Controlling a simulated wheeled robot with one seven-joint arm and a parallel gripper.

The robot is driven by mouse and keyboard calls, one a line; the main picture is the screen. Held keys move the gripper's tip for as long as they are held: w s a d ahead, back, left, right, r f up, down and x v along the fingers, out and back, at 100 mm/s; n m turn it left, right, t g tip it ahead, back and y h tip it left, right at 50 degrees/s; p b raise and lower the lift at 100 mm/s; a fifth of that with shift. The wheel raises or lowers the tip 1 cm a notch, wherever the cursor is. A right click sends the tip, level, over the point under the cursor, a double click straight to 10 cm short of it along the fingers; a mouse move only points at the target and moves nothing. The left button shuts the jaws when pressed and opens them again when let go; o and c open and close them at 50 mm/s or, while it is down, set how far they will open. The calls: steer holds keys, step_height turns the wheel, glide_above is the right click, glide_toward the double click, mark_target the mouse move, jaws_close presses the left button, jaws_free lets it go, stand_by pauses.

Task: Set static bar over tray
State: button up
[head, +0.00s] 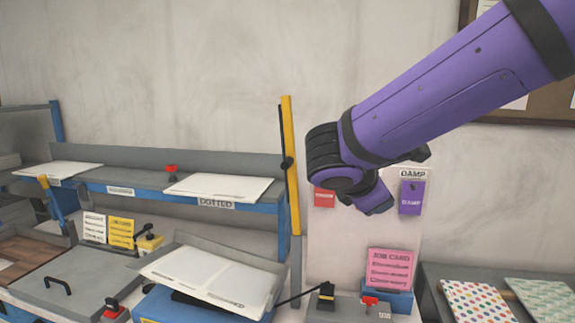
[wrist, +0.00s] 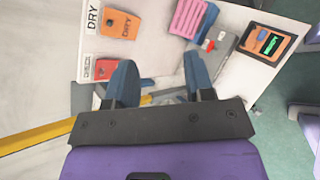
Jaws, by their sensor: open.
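A yellow bar (head: 291,165), which looks like the static bar, stands nearly upright at the right end of the grey shelf. A black knob sits partway up it. A yellow strip (wrist: 35,137) at the lower left of the wrist view appears to be the same bar. The tray (head: 262,302) holds white sheets and sits tilted at the front centre, left of the bar's foot. My gripper (wrist: 161,80) is open, with nothing between its blue fingers. In the head view it is right of the bar and apart from it; its fingertips are hard to make out there.
A thin black rod reaches from the tray side to a black-and-yellow block (head: 326,296). Patterned sheets (head: 478,305) lie at right. The wall above the shelf is clear.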

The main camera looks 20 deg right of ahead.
steer(key=w+a+n+t+h, duration=0.1)
steer(key=w+a+n+t, duration=0.3)
steer(key=w+a+n, duration=0.2)
steer(key=n+t+y, duration=0.2)
steer(key=n+t, duration=0.4)
steer(key=n, duration=0.1)
glide_toward(284, 167)
steer(key=x, duration=1.3)
steer(key=shift+s, duration=0.1)
steer(key=shift+c, duration=0.5)
jaws_close()
